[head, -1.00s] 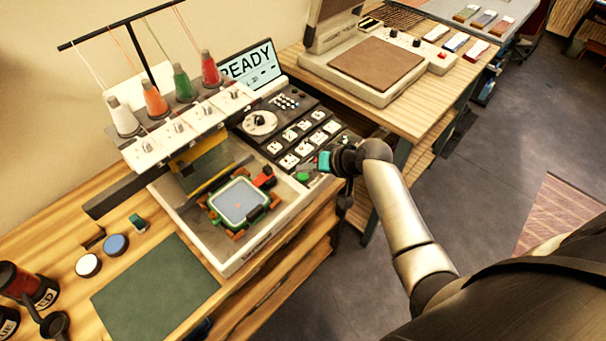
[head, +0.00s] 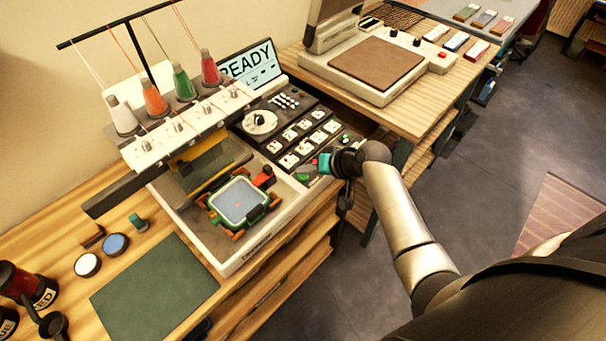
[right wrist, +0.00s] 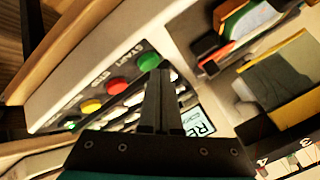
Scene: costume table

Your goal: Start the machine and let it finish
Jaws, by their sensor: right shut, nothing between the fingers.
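The embroidery machine (head: 240,262) stands on the wooden table, its screen (head: 250,65) reading "READY". A hoop with grey cloth (head: 240,200) lies in its bed under the needle head. The green START button (head: 304,175) is at the right of the control panel; it also shows in the right wrist view (right wrist: 149,61). My right gripper (head: 311,173) is shut and empty, its fingertips (right wrist: 160,75) right at the button and partly covering it in the head view. I cannot tell whether they touch it. My left gripper is not in view.
Red (right wrist: 117,86) and yellow (right wrist: 91,106) buttons sit in line beside the green one. Thread cones (head: 154,98) stand above the machine. A green mat (head: 155,290) and small pucks (head: 116,244) lie at left. Another machine (head: 380,62) stands on the table behind.

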